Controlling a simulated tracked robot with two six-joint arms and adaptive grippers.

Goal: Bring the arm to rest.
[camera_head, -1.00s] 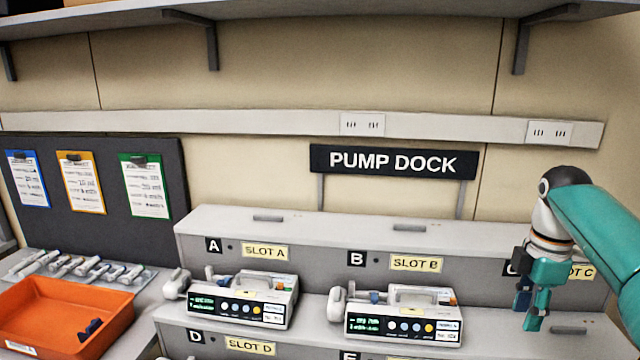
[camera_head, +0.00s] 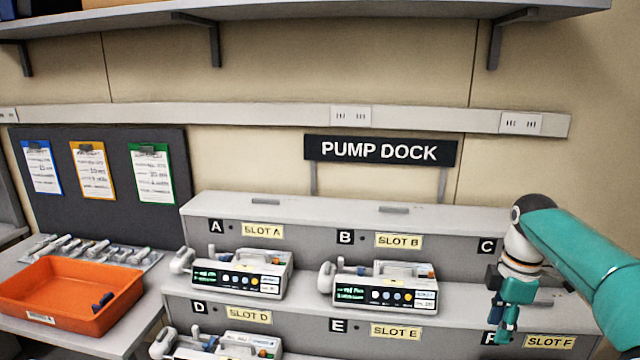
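My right gripper (camera_head: 503,325) hangs pointing down at the right, in front of the slot C and slot F end of the dock. Nothing shows in its fingers; they look close together, and I cannot tell whether they are open or shut. My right arm (camera_head: 580,250) reaches in from the right edge. My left gripper is not in view. One infusion pump (camera_head: 240,275) sits in slot A and another (camera_head: 385,290) in slot B. A third pump (camera_head: 225,347) sits below in slot D, cut by the bottom edge.
The stepped grey dock (camera_head: 300,212) stands under the PUMP DOCK sign (camera_head: 381,149). An orange tray (camera_head: 60,315) with a small dark blue item (camera_head: 103,302) sits on the left bench. A shelf (camera_head: 300,15) runs overhead. Slot E's visible ledge is clear.

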